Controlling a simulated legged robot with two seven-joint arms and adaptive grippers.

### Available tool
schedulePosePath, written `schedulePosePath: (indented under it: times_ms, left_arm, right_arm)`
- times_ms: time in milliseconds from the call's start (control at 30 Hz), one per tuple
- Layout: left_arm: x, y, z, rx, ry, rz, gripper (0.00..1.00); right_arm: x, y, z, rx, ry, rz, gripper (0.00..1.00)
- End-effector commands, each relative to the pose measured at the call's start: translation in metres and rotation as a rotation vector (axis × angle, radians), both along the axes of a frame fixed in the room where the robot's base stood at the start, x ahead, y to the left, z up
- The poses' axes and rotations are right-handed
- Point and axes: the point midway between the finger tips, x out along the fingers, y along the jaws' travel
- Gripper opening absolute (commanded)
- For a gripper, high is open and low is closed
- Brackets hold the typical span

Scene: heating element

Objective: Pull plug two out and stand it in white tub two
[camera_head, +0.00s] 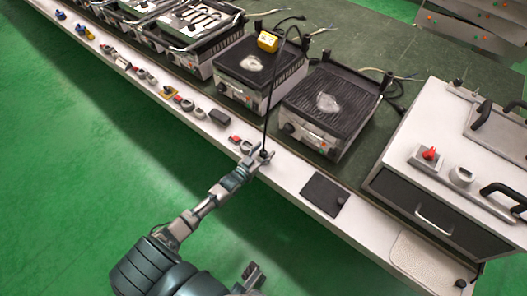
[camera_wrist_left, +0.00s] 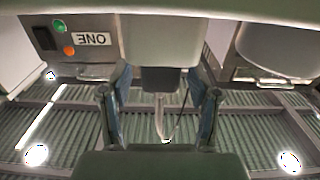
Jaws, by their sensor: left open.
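My left gripper (camera_head: 262,155) is open at the edge of the white bench, beside a small dark piece from which a thin black cable (camera_head: 267,115) rises. In the left wrist view, its two fingers (camera_wrist_left: 162,110) stand apart, with a pale slim piece and a thin dark line between them. I cannot tell whether this is plug two. No tub marked two can be made out. A pale rounded container (camera_wrist_left: 275,52) shows at the upper right of the wrist view. A dark gripper-like part (camera_head: 253,276) at the bottom of the head view may be my right gripper; its fingers are unclear.
Black grill units (camera_head: 332,105) stand along the bench, one with a yellow block (camera_head: 267,41) on it. Small switches and knobs line the front strip. A dark square plate (camera_head: 325,194) lies right of my left gripper. A white cabinet (camera_head: 455,140) stands at the right.

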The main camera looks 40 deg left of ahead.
Motion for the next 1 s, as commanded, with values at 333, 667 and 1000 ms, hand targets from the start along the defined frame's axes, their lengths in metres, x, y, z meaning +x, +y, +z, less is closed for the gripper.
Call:
schedulePosePath:
  times_ms: [333,667,1000]
  left_arm:
    - [-0.050,0.004,-0.002,0.000,0.004,0.000,0.62]
    - [-0.110,0.009,-0.002,-0.002,0.003,0.000,0.62]
    - [-0.119,0.010,-0.001,-0.001,0.000,0.000,0.62]
  right_arm:
    - [0.000,0.000,0.000,0.000,0.000,0.000,0.00]
    - [0.000,0.000,0.000,0.000,0.000,0.000,0.00]
    - [0.001,0.000,0.000,0.000,0.001,0.000,0.00]
